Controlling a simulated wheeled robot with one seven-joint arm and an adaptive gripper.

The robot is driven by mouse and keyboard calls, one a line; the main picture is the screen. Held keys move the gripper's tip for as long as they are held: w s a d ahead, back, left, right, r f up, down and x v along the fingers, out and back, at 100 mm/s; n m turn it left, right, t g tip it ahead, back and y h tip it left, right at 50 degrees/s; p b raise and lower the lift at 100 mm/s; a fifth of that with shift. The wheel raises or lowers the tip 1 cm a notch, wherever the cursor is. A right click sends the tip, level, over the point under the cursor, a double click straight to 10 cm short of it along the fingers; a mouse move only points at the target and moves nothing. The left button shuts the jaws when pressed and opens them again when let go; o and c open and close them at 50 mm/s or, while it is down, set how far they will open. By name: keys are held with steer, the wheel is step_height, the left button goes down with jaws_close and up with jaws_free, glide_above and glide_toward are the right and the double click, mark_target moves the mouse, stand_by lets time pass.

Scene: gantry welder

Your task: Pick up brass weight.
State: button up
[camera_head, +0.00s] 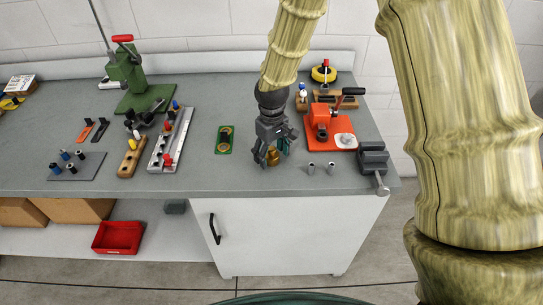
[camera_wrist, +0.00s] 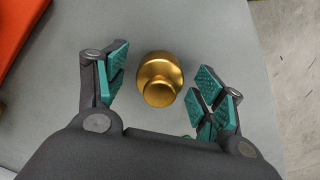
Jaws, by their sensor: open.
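The brass weight (camera_wrist: 160,77) is a gold, rounded piece with a knob, standing on the grey bench top. In the wrist view it lies between the two green-padded fingers of my gripper (camera_wrist: 163,92), with a gap on each side. My gripper is open and empty. In the head view my gripper (camera_head: 272,158) is low over the front part of the bench, and the brass weight (camera_head: 273,157) shows partly between its fingers. The fingers hide some of it there.
A green pad with a round gold mark (camera_head: 224,139) lies left of my gripper. A silver rack (camera_head: 172,140) and a green press (camera_head: 130,75) are further left.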

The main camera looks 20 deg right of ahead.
steer(key=c, duration=1.5)
jaws_close()
steer(key=shift+r, duration=0.15)
